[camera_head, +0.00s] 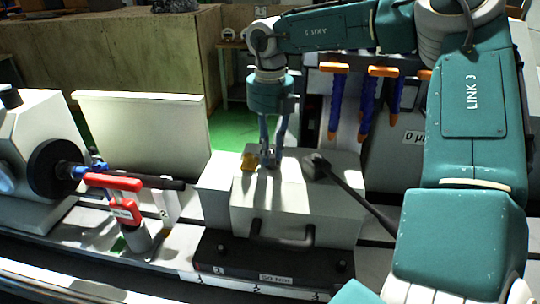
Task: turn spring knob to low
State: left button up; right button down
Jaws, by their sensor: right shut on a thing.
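My right gripper (270,158) points straight down onto the top of the pale grey block-shaped housing (290,205). Its two fingers are closed around a small knob on that top face, which seems to be the spring knob. The fingers hide most of the knob, so its setting cannot be read. A dark lever (350,190) slants down to the right from a black hub on the same housing, apart from the gripper. My left gripper is not in view.
A red clamp-like gauge (122,183) stands at the left near a black wheel (56,168). A pale upright panel (145,130) is behind it.

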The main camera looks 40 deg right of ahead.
aim_at(271, 155)
jog(key=n+b, duration=0.2)
jog(key=n, duration=0.1)
jog(key=shift+n, duration=0.3)
jog(key=shift+s+a+n+b, duration=0.15)
jog(key=shift+n+b, duration=0.5)
jog(key=shift+n, duration=1.35)
jog(key=shift+r, duration=0.1)
jog(key=c, duration=1.5)
grip_release()
jog(key=shift+c, duration=0.2)
notch_tip(271, 155, up, 12)
jog(key=shift+s, duration=0.1)
